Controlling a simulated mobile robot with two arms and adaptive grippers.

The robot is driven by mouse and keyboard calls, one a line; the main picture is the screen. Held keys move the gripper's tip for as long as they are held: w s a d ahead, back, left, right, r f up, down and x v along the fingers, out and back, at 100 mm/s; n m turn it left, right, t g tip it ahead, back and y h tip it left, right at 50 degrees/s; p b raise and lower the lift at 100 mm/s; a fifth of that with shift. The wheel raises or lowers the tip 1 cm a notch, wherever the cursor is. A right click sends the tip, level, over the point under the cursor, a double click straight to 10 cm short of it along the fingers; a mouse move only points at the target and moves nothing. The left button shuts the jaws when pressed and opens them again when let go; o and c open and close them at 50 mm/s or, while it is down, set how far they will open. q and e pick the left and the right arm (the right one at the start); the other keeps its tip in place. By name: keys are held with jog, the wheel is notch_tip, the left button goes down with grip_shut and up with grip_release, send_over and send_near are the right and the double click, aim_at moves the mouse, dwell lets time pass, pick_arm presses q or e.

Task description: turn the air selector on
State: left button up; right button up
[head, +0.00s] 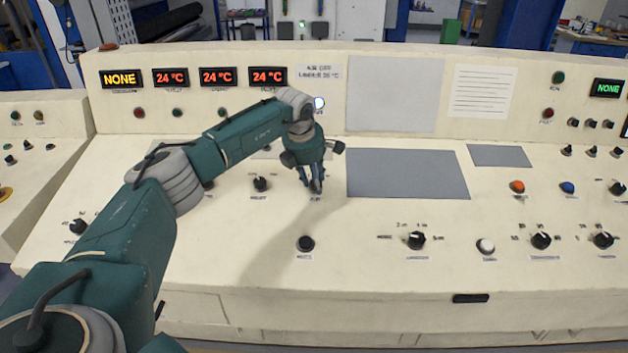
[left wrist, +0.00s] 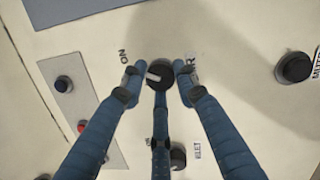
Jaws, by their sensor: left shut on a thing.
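The air selector is a small round black knob (left wrist: 161,74) with a white pointer mark, seen in the left wrist view. An "ON" label is at its left, and a partly covered label is at its right. The white mark lies toward the knob's left side in that view. My left gripper (head: 315,189) is over the console in the head view, fingers down on the knob, which they hide there. In the left wrist view the left gripper (left wrist: 160,84) has its blue fingers closed around the knob. My right gripper is not in view.
Other black knobs stand close by, one left of the gripper (head: 261,184) and one in front (head: 306,243). A flat grey panel (head: 407,174) lies to the right. The raised back panel carries red displays (head: 217,77) and an amber "NONE" display (head: 119,79).

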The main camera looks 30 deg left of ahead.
pick_arm(q)
jog(key=shift+w+d+r, duration=0.2)
jog(key=shift+r, duration=0.05)
jog(key=o, duration=1.1)
jog(key=shift+s+f, duration=0.1)
jog(key=v, duration=1.2)
jog(key=shift+d, duration=0.1)
